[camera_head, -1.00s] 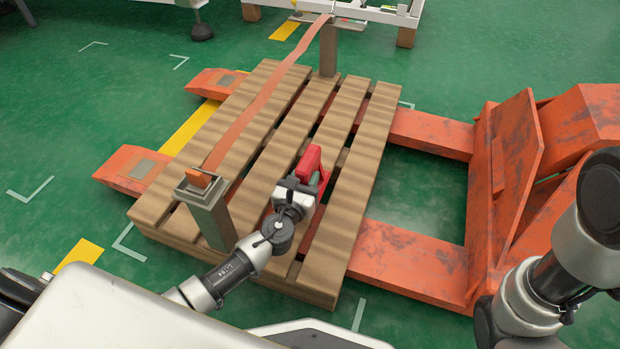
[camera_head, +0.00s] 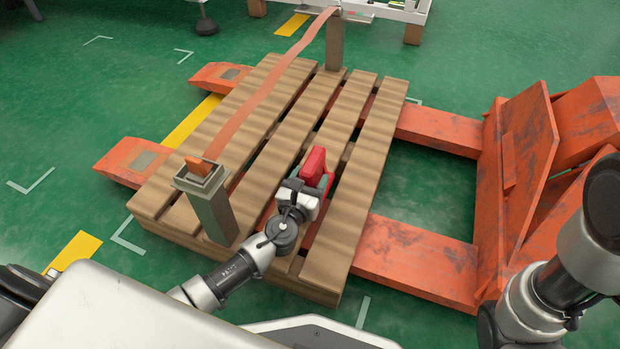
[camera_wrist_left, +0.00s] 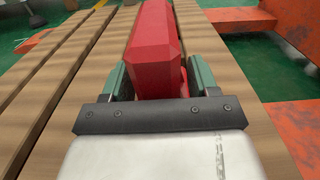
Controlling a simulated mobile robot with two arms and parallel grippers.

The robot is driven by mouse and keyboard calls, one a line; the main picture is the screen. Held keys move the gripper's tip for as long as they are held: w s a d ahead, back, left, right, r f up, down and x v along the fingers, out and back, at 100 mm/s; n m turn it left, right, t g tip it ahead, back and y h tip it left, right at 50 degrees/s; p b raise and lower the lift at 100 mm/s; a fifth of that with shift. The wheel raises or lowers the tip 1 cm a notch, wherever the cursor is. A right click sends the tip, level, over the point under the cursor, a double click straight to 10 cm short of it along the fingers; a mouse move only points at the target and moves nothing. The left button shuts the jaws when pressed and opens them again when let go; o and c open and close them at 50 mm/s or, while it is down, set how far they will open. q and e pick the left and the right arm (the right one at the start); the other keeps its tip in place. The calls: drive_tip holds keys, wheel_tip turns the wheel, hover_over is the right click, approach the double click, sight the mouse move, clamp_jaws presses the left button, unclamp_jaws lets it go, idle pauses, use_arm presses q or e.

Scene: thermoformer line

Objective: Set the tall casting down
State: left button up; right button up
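The tall red casting (camera_head: 315,164) is over the right part of the wooden pallet (camera_head: 366,147). My left gripper (camera_head: 313,181) is shut on it. In the left wrist view the casting (camera_wrist_left: 155,50) stands between the two green fingers (camera_wrist_left: 160,82), one along each side, and extends away from the wrist. The gripper and my forearm hide the casting's near and lower parts. I cannot tell whether its underside touches the slats. My right gripper is out of view; only part of my right arm shows at the right edge.
A grey post (camera_head: 211,208) stands at the pallet's near left, another post (camera_head: 335,42) at its far end. An orange strap (camera_head: 262,92) runs between them. Worn orange forks (camera_head: 415,255) lie under the pallet, joined to an upright orange frame (camera_head: 520,170) at right.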

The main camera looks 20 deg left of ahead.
use_arm(q)
drive_tip(key=shift+r, duration=0.25)
drive_tip(key=s+p, duration=0.1)
drive_tip(key=s, duration=0.4)
drive_tip(key=s+p, duration=0.2)
drive_tip(key=s, duration=0.3)
drive_tip(key=shift+s+a, duration=0.2)
drive_tip(key=shift+s, duration=0.15)
drive_tip(key=shift+s+f, duration=0.1)
drive_tip(key=shift+s, duration=0.55)
